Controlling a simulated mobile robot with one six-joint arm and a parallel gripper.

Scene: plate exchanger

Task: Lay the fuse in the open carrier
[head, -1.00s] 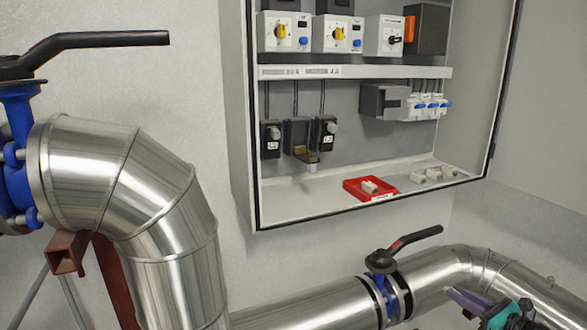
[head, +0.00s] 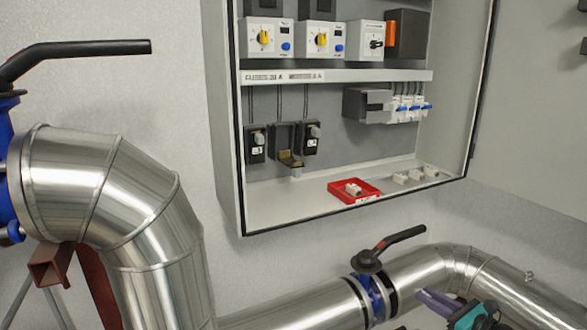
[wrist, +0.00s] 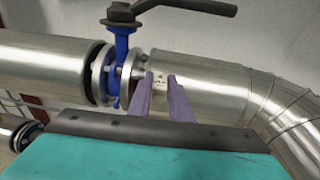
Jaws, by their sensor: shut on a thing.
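The open carrier (head: 290,160) is the middle one of three dark fuse holders in the wall cabinet, its brownish flap tilted down and out. The holders on either side look closed. My gripper (head: 432,297) is at the lower right of the head view, in front of the pipe and well below and right of the carrier. In the wrist view my gripper (wrist: 160,83) has its two purple fingers shut on a small pale piece, apparently the fuse (wrist: 159,83). The fingers hide most of it.
A red tray (head: 372,194) with a pale fuse in it stands on the cabinet floor (head: 280,208). More pale fuses (head: 415,176) lie to its right. A valve with a black lever (head: 395,240) rises beside my gripper, and a large bent pipe (head: 110,190) fills the left.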

